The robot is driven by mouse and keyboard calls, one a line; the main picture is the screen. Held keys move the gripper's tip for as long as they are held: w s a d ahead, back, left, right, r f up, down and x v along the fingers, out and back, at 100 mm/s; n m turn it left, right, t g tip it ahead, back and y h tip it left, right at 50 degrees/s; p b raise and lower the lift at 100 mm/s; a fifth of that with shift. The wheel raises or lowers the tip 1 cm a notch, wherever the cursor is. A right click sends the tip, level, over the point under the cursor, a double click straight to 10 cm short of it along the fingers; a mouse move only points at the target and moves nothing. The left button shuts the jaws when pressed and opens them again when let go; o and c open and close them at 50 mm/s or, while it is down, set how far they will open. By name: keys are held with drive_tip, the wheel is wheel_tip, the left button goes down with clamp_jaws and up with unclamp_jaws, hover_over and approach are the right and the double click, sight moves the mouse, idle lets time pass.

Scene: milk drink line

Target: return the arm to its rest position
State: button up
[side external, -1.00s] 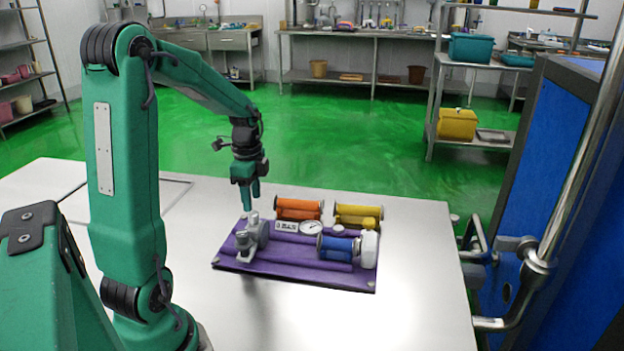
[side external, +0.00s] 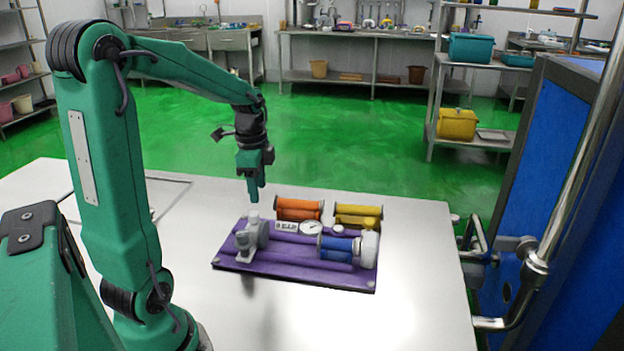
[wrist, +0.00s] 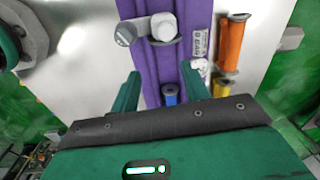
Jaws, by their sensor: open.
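My gripper (side external: 256,190) hangs above the back left part of the purple board, pointing down, with nothing between its fingers. In the wrist view the two green fingers of my gripper (wrist: 160,92) stand wide apart. My upper arm (side external: 100,170) leans back to the left and my forearm (side external: 195,75) reaches out to the right, nearly level and sloping down toward the wrist.
The purple board (side external: 290,276) lies on the white table (side external: 425,300). It carries a grey fitting (side external: 246,240), a blue cylinder (side external: 335,246) and a round gauge (side external: 311,227). Orange (side external: 298,207) and yellow (side external: 358,213) cylinders lie at its back edge. A blue panel (side external: 545,170) with pipes stands right.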

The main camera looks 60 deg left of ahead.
drive_tip(key=s+d+r+n+t, duration=0.2)
drive_tip(key=s+d+r+n, duration=0.1)
drive_tip(key=d, duration=0.6)
drive_tip(key=s+d+r+n+t, duration=0.3)
drive_tip(key=s+d+n, duration=0.1)
drive_tip(key=d, duration=0.6)
drive_tip(key=shift+d+r+n, duration=0.15)
drive_tip(key=shift+d+n, duration=0.05)
drive_tip(key=shift+n, duration=0.3)
